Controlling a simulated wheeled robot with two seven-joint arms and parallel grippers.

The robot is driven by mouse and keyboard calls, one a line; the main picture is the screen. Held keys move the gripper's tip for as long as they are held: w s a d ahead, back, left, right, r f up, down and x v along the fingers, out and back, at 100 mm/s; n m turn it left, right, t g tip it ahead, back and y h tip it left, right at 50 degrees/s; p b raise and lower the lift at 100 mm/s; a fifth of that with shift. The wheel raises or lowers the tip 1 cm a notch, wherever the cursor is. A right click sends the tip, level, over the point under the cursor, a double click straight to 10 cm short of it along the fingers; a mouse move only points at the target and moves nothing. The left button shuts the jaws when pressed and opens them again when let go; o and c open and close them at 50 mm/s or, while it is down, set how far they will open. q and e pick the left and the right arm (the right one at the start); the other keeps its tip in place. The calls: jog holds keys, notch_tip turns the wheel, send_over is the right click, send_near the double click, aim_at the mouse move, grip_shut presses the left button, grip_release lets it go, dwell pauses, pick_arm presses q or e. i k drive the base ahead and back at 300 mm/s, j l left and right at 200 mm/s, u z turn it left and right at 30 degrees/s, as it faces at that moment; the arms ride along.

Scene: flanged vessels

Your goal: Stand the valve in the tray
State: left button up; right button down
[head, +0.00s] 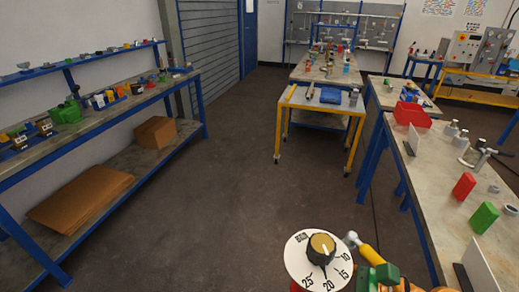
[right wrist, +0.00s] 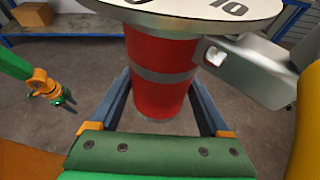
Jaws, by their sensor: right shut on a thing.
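The valve (head: 297,265) is at the bottom of the head view. It has a white numbered dial with a black and brass knob, and a side arm with a yellow part. In the right wrist view its red body with a grey band (right wrist: 160,75) stands between the fingers of my right gripper (right wrist: 160,112), which is shut on it. The floor shows beneath it. A blue tray-like thing (head: 330,95) lies on a yellow-legged trolley; a red open bin (head: 411,115) stands on the right bench. My left gripper (right wrist: 62,98) shows small in the right wrist view; its opening is unclear.
The trolley (head: 322,107) stands ahead across bare floor (head: 235,170). The right bench (head: 420,170) holds red and green blocks and metal fittings. A long left bench (head: 100,110) holds several parts, with cardboard below.

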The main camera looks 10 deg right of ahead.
aim_at(330, 96)
jog(key=i+l+z, duration=0.4)
jog(key=i, duration=0.85)
jog(key=i+l+z, duration=0.1)
jog(key=i+z, duration=0.35)
jog(key=i, duration=3.45)
jog(key=i+l+u, duration=0.15)
jog(key=i+u, duration=0.15)
jog(key=i, duration=0.3)
